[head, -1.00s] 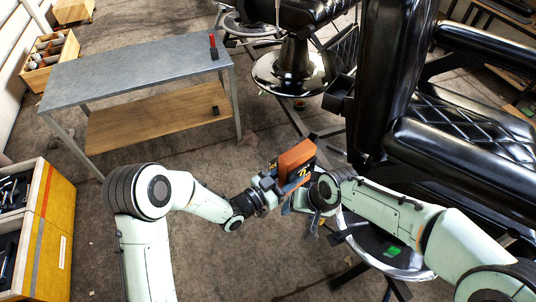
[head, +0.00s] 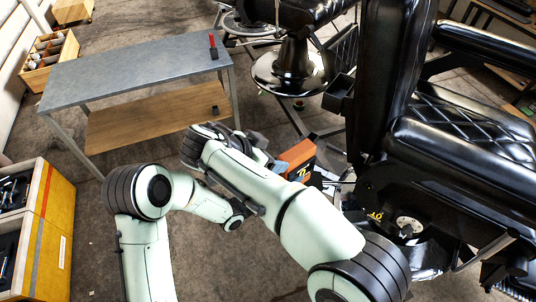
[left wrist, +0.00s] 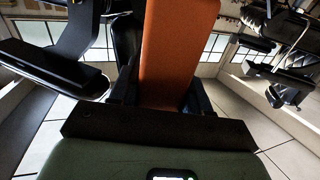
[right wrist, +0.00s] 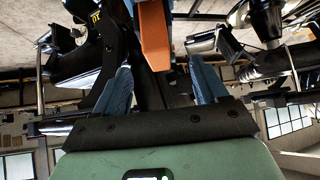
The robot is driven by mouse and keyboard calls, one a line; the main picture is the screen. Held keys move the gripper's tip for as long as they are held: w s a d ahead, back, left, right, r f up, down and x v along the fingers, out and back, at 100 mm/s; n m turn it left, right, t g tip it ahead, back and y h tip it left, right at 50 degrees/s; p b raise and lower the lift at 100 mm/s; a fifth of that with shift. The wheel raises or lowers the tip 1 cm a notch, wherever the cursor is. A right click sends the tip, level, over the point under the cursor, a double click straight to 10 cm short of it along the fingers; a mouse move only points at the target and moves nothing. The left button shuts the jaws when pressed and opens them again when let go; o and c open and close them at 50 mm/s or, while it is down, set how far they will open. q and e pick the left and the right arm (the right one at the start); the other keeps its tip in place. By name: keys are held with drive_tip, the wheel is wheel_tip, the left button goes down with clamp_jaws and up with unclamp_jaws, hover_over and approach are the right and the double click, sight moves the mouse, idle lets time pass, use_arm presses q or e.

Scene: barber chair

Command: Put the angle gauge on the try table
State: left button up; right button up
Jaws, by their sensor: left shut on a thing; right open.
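An orange block-like piece with dark parts (head: 298,155), seemingly the angle gauge, is held in the air left of the barber chair. My left gripper (left wrist: 160,92) is shut on it; its orange face (left wrist: 178,45) rises between the fingers. In the head view my right arm crosses in front and hides most of the left gripper. My right gripper (right wrist: 162,80) is open, its blue fingers apart, with the orange piece (right wrist: 153,38) ahead between them; I cannot tell whether they touch. A grey-topped table (head: 130,72), likely the try table, stands at upper left.
A small red-and-black item (head: 213,46) stands at the table's right end; the rest of the top is clear. The lower wooden shelf (head: 150,115) holds a small dark object. The black barber chair (head: 460,140) fills the right. A yellow-sided tool cabinet (head: 55,215) stands at left.

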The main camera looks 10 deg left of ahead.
sight(292, 158)
drive_tip(key=x, duration=1.2)
use_arm(q)
drive_tip(key=shift+d, duration=0.1)
use_arm(e)
drive_tip(key=shift+r, duration=0.1)
drive_tip(key=c, duration=1.2)
use_arm(q)
drive_tip(key=o, duration=1.3)
